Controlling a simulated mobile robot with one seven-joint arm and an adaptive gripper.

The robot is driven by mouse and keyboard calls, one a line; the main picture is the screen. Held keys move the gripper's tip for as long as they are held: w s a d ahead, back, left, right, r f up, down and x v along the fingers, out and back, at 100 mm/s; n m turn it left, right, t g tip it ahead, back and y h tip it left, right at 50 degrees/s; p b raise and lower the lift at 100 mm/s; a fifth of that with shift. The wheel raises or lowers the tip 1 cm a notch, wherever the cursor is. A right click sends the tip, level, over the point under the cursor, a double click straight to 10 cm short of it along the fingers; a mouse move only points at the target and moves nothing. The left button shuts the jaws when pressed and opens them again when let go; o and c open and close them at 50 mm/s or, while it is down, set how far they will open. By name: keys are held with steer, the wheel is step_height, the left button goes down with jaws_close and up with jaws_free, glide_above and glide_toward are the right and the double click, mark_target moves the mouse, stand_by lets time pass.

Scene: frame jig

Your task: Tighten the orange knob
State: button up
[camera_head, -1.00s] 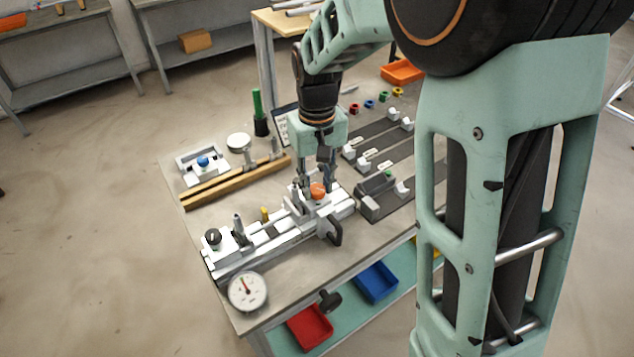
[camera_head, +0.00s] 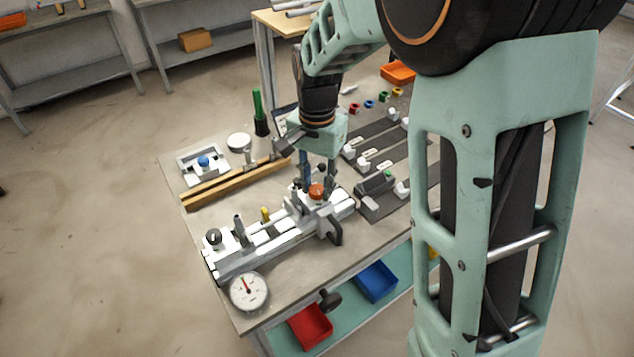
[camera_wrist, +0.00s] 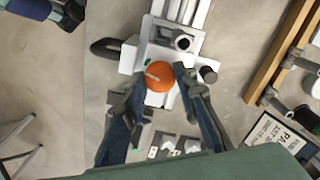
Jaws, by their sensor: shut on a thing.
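The orange knob (camera_head: 316,191) sits on the white and grey jig (camera_head: 268,262) at its right end. It also shows in the wrist view, where the knob (camera_wrist: 160,77) is a round orange cap with a pale mark on it. My gripper (camera_head: 318,183) points down over the knob. In the wrist view my gripper (camera_wrist: 159,78) has one finger at each side of the knob and is shut on it. The exact contact at the fingertips is hard to see.
A dial gauge (camera_head: 248,291) is at the jig's near left end. A black clamp handle (camera_head: 333,231) sticks out in front. Wooden bars (camera_head: 225,188) lie behind the jig. Dark fixtures (camera_head: 378,192) stand to the right. A green-handled tool (camera_head: 259,113) stands at the back.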

mark_target(317, 188)
steer(key=shift+m, duration=0.7)
steer(key=o, duration=1.2)
steer(key=shift+c, duration=0.2)
steer(key=shift+r, duration=0.1)
step_height(317, 188, up, 12)
